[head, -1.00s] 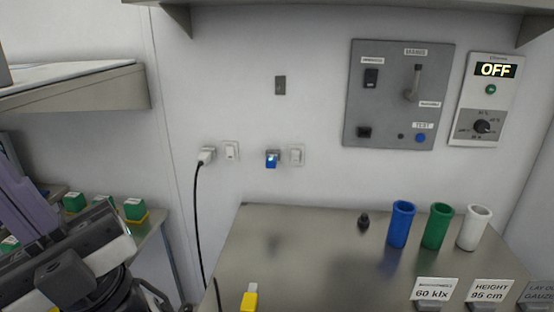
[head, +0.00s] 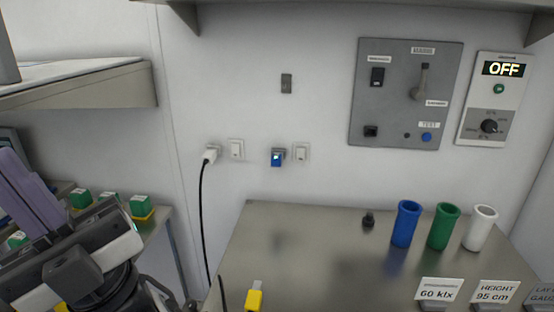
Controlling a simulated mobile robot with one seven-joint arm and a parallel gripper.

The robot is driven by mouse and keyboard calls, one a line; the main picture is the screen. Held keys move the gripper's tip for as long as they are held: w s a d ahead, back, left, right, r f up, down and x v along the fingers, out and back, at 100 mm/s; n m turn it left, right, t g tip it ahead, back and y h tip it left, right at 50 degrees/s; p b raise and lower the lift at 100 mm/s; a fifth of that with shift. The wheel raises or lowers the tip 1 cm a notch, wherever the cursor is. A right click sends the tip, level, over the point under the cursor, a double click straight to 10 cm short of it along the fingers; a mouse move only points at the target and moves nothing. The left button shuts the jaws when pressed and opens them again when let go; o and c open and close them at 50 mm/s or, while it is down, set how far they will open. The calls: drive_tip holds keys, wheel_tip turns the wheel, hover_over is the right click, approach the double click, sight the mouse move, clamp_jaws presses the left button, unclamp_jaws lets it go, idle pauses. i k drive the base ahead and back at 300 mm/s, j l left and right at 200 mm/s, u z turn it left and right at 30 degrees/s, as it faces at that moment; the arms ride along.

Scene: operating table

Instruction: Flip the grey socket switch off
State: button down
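Two socket groups sit on the white wall. At the left, a pale plug (head: 211,154) with a black cable is in a socket, beside a pale rocker switch (head: 237,149). To its right, a blue plug (head: 277,157) with a light spot sits in a grey socket, beside another pale rocker switch (head: 302,153). A small dark grey plate (head: 287,84) is on the wall above. I cannot tell the rocker positions. My gripper (head: 90,255) shows at the lower left, well away from the switches and touching none of them.
A steel table (head: 260,232) stands below the sockets. It carries blue (head: 405,224), green (head: 444,227) and white (head: 480,228) cups, a small dark knob (head: 368,219) and a yellow connector (head: 254,297). A grey control panel (head: 405,94) is at the right. A shelf (head: 90,88) juts out at the left.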

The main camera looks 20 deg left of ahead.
sight(300, 152)
drive_tip(key=j+u, duration=0.9)
drive_tip(key=k+l, duration=0.05)
